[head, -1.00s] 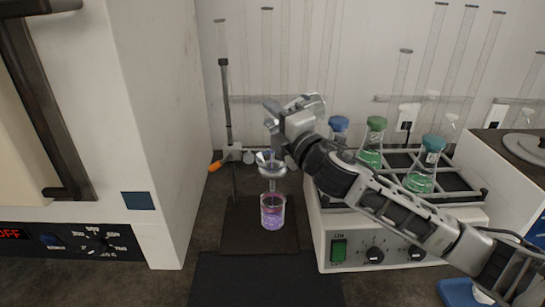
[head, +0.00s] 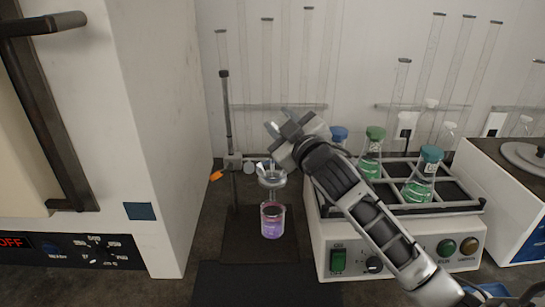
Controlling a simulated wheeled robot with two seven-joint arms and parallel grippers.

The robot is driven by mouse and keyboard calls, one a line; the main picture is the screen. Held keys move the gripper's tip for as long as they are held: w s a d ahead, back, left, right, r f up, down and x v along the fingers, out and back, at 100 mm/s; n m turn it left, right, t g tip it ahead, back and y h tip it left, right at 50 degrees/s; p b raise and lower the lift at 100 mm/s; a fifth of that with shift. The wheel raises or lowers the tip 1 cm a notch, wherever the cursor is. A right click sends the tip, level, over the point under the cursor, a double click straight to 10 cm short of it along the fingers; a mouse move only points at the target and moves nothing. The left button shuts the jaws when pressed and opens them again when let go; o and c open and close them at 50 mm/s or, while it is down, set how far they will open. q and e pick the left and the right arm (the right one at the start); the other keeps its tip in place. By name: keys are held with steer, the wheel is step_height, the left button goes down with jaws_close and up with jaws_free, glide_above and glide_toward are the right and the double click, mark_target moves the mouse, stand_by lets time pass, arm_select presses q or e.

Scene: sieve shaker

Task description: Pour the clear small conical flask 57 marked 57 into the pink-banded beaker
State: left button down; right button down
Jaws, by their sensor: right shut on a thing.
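The beaker (head: 272,222) stands upright on the dark stand base. It looks pink to purple, darker near the top. A clear funnel (head: 271,179) is held on the stand directly above it. My right gripper (head: 279,142) is above the funnel, with its wrist tilted down to the left. It is shut on a small clear thing, mostly hidden by the fingers, which fits the small conical flask. A bit of clear glass shows just above the funnel's mouth. The mark 57 cannot be read. My left gripper is not in view.
A shaker (head: 400,240) with several stoppered flasks stands at right. A white oven (head: 150,100) fills the left. A dark mat (head: 265,285) in front is clear.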

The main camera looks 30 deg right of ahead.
steer(key=d+f+m, duration=0.2)
steer(key=d+m, duration=0.1)
steer(key=shift+w+f+g+p, duration=0.15)
steer(key=shift+f+g+p, duration=0.15)
steer(key=shift+f, duration=0.05)
steer(key=shift+d+r+m+p, duration=0.3)
steer(key=shift+d+m+p, duration=0.15)
steer(key=shift+m+p, duration=0.35)
steer(key=shift+d+m+p, duration=0.35)
steer(key=shift+m, duration=0.15)
steer(key=shift+d+f+m, duration=0.25)
steer(key=shift+d+m, duration=0.05)
steer(key=shift+m, duration=0.1)
steer(key=shift+d+f, duration=0.15)
steer(key=shift+f, duration=0.05)
steer(key=shift+w+d+m, duration=0.1)
steer(key=shift+d+m, duration=0.05)
steer(key=shift+m, duration=0.25)
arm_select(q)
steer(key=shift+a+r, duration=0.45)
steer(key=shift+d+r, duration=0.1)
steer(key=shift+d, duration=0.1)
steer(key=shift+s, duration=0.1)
arm_select(e)
steer(key=shift+f, duration=0.1)
